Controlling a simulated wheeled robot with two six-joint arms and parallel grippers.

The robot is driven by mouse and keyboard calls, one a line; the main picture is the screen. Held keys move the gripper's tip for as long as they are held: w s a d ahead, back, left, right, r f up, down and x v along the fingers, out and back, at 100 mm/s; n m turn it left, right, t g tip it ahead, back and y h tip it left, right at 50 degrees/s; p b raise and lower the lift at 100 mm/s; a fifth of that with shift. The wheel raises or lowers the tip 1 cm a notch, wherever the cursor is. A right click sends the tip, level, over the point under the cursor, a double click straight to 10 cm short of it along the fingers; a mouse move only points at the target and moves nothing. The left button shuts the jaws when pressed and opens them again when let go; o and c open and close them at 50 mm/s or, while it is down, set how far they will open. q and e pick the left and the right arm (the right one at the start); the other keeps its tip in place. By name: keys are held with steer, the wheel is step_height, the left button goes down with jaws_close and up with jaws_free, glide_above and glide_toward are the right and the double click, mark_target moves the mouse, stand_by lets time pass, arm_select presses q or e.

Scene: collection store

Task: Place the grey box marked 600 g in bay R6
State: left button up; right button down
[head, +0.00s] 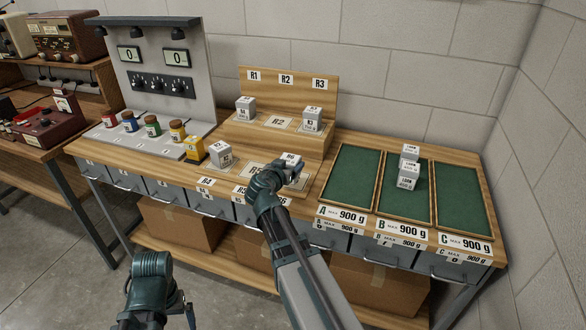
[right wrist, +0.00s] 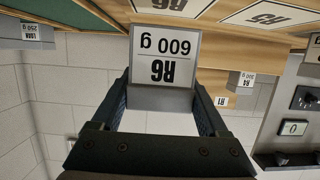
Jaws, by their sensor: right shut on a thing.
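The grey box marked R6 and 600 g (right wrist: 163,60) is between the fingers of my right gripper (right wrist: 163,105), which is shut on it. In the head view the box (head: 291,160) shows at the tip of my right gripper (head: 280,174), over the right end of the rack's front row. The mat of bay R6 (right wrist: 172,5) shows beside the box's edge in the right wrist view. Whether the box touches the mat I cannot tell. In the head view my arm and gripper cover most of this bay. My left gripper (head: 178,308) is low at the left, its jaws unclear.
Grey boxes stand at R1 (head: 245,109), R3 (head: 311,119) and R4 (head: 220,154); bay R2 (head: 278,123) is empty. Trays A (head: 349,178) and C (head: 462,197) are empty.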

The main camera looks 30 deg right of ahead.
steer(key=x, duration=0.2)
steer(key=r+x, duration=0.1)
steer(key=x, duration=0.1)
steer(key=shift+w+d+f, duration=0.1)
steer(key=shift+w+d, duration=0.05)
steer(key=shift+w, duration=0.2)
steer(key=shift+f+b, duration=1.75)
steer(key=shift+b, duration=0.15)
steer(key=shift+f, duration=0.1)
steer(key=shift+f, duration=0.15)
jaws_free()
steer(key=shift+r, duration=0.25)
steer(key=shift+s+a+r, duration=0.15)
steer(key=shift+s+a, duration=0.1)
steer(key=shift+a, duration=0.05)
steer(key=p+v, duration=0.3)
steer(key=v, duration=0.8)
steer(key=shift+s+a+p, duration=0.15)
steer(key=shift+p, duration=0.15)
